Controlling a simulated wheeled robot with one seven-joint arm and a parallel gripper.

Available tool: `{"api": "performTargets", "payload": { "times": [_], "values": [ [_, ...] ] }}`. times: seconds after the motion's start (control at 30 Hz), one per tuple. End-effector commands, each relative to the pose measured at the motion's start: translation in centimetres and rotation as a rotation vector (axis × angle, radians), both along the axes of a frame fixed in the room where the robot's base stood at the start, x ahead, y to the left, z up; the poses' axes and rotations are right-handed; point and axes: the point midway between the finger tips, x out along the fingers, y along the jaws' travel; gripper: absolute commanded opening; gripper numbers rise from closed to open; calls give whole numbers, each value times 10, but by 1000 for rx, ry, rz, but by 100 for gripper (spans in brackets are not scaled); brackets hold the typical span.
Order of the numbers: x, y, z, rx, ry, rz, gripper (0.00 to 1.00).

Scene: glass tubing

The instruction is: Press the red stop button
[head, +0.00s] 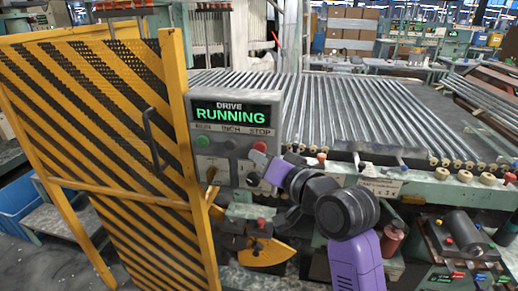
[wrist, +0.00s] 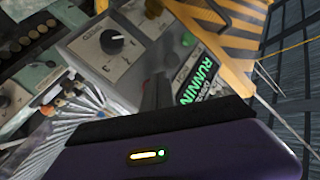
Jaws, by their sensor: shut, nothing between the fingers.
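The red stop button (head: 260,147) sits under the STOP label on the right of the control panel (head: 217,165). The panel display (head: 232,114) reads DRIVE RUNNING in green. My gripper (head: 257,158) is shut and empty, with its tips just below the red button in the head view. I cannot tell whether they touch it. The green run button (head: 202,142) is at the left of the row, with the dark inch button (head: 231,145) between.
A yellow-and-black striped guard (head: 100,120) with a handle stands left of the panel. A roller conveyor (head: 330,110) lies behind and to the right. A black rotary knob (wrist: 111,42) is on the panel in the wrist view.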

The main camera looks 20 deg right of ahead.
Motion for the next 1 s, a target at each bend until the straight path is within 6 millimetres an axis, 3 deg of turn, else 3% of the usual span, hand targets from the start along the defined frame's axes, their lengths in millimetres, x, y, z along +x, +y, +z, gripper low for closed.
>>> {"api": "performTargets", "payload": {
  "times": [1.0],
  "values": [
    [7,-5,1,0,-1,0,0]
  ]
}}
